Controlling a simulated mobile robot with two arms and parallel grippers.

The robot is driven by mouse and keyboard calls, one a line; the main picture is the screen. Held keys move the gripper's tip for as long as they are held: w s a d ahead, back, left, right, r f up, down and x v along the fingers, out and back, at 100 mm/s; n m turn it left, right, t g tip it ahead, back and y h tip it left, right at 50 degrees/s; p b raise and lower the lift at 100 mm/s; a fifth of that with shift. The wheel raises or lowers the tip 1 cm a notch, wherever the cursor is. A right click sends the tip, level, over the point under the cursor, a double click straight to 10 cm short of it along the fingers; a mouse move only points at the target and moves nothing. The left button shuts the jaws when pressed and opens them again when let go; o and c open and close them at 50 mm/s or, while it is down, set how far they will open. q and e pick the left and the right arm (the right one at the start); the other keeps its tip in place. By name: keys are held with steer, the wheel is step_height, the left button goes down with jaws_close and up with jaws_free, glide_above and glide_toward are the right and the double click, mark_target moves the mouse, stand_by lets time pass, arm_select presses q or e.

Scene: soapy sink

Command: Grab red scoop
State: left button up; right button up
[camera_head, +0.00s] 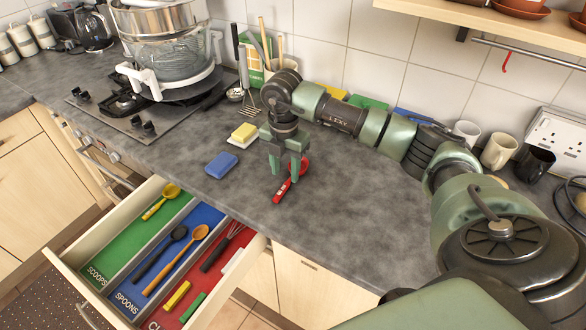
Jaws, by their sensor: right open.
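The red scoop (282,193) lies on the grey counter near its front edge. Its handle points toward the front left, and its bowl end is at the back right, partly hidden by my gripper. My right gripper (285,176) points down over the scoop with its fingers open. The fingertips are close to the scoop's upper part; I cannot tell whether they touch it. My left gripper is not in view.
An open drawer (66,258) at the lower left holds a yellow scoop (161,202), spoons and a whisk in coloured compartments. A blue sponge (221,165) and a yellow sponge (244,132) lie left of my gripper.

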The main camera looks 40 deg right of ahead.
mark_target(285, 184)
steer(key=shift+s+f+p, duration=0.1)
steer(key=shift+f+p, duration=0.25)
steer(key=shift+f, duration=0.1)
steer(key=f, duration=0.1)
steer(key=f+p, duration=0.1)
steer(key=f, duration=0.1)
steer(key=shift+w+d, duration=0.15)
steer(key=shift+w, duration=0.2)
steer(key=shift+f, duration=0.7)
steer(key=c, duration=0.7)
jaws_close()
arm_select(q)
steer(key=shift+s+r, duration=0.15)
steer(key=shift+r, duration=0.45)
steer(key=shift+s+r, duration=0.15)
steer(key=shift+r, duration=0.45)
arm_select(e)
steer(key=shift+r, duration=0.1)
